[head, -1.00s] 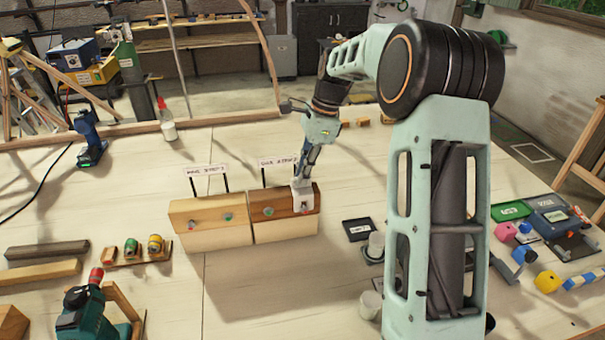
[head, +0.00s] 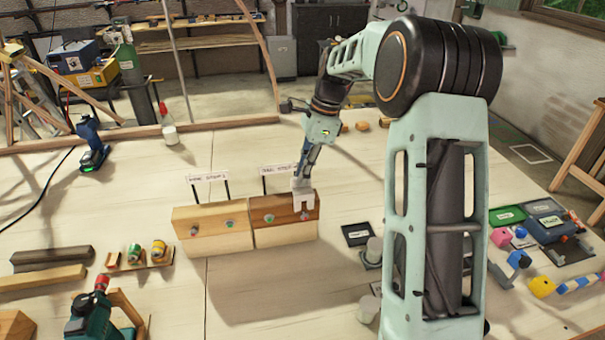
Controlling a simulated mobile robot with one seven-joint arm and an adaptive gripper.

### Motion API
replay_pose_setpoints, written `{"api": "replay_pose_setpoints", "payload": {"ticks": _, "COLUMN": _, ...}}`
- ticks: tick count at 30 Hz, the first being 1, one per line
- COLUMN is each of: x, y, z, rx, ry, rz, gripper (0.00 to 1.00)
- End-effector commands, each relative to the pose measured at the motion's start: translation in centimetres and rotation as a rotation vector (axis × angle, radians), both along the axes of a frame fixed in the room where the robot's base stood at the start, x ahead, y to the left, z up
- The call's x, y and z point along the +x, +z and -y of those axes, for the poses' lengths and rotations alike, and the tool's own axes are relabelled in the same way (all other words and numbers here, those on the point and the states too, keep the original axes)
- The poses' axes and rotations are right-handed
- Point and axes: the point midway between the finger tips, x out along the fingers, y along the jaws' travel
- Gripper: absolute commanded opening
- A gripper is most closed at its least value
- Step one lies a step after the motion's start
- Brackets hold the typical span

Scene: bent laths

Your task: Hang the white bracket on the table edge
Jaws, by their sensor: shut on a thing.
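The white bracket (head: 302,198) is in the head view at the upper right corner of the right wooden block (head: 270,236). It looks like a small piece with a notch in its lower edge. It overlaps the block's top edge and upper front face, just above a red peg. I cannot tell whether it touches the block. My gripper (head: 301,182) comes down from above and is shut on the bracket's top. The fingertips are small and partly merge with the bracket.
A similar wooden block (head: 212,243) stands against the left side. Small signs (head: 279,169) stand behind the blocks. The table front centre is clear.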

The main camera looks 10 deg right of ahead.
Motion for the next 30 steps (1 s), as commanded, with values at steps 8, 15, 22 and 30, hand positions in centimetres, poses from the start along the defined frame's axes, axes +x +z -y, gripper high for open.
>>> {"api": "replay_pose_setpoints", "payload": {"ticks": 8, "x": 0.0, "y": 1.7, "z": -0.1, "rx": 0.001, "ry": 0.001, "rz": 0.001, "gripper": 0.00}}
{"api": "replay_pose_setpoints", "payload": {"ticks": 15, "x": 0.0, "y": 2.9, "z": -0.1, "rx": 0.001, "ry": 0.001, "rz": 0.001, "gripper": 0.00}}
{"api": "replay_pose_setpoints", "payload": {"ticks": 22, "x": 0.0, "y": 3.8, "z": -0.1, "rx": 0.000, "ry": 0.001, "rz": 0.001, "gripper": 0.00}}
{"api": "replay_pose_setpoints", "payload": {"ticks": 30, "x": 0.0, "y": 3.7, "z": 0.0, "rx": 0.001, "ry": 0.001, "rz": 0.001, "gripper": 0.00}}
